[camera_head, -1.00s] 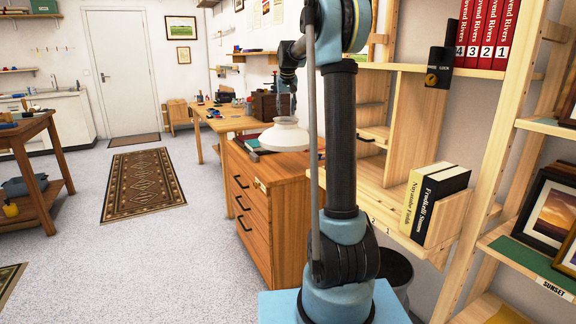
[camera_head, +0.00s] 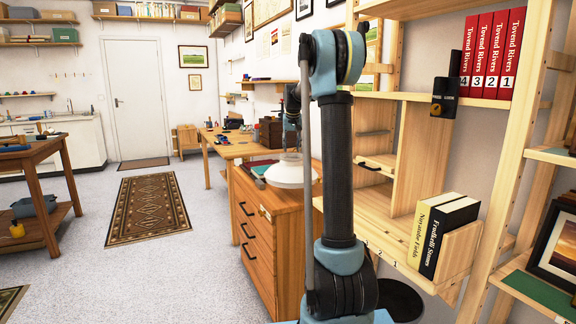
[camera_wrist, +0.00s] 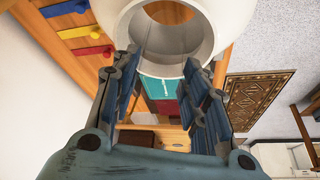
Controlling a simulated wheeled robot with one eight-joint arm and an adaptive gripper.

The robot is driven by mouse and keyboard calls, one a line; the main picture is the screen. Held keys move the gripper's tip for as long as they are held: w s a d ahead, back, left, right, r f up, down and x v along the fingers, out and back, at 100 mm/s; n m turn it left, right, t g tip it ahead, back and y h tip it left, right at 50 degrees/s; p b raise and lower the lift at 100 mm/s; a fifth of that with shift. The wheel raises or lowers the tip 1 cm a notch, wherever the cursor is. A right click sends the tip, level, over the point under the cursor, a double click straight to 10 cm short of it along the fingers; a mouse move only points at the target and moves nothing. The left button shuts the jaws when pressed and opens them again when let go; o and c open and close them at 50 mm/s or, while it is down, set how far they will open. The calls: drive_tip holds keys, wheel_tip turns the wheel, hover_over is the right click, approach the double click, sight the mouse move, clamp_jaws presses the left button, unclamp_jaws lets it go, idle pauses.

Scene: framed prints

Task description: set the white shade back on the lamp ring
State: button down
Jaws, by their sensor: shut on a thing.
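The white shade (camera_head: 291,172) is low over the top of the wooden drawer cabinet (camera_head: 262,222) in the head view. My gripper (camera_head: 291,148) is just above it, small and partly hidden by my arm. In the wrist view the shade (camera_wrist: 236,14) fills the top middle, its round opening facing the camera. There my gripper (camera_wrist: 160,66) has its two fingers at the shade's near rim, shut on it. I cannot make out the lamp ring in either view, nor whether the shade touches anything below.
Teal and red books (camera_wrist: 160,88) lie below the shade in the wrist view. The wooden shelf unit (camera_head: 405,150) with books stands close at right. A workbench (camera_head: 232,150) is behind the cabinet. The floor at left is open around a patterned rug (camera_head: 148,206).

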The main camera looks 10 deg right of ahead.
sight(292, 155)
drive_tip(key=shift+f, duration=2.7)
drive_tip(key=c, duration=0.9)
unclamp_jaws()
drive_tip(key=shift+c, duration=0.2)
drive_tip(key=shift+r, duration=0.1)
drive_tip(key=v, duration=1.2)
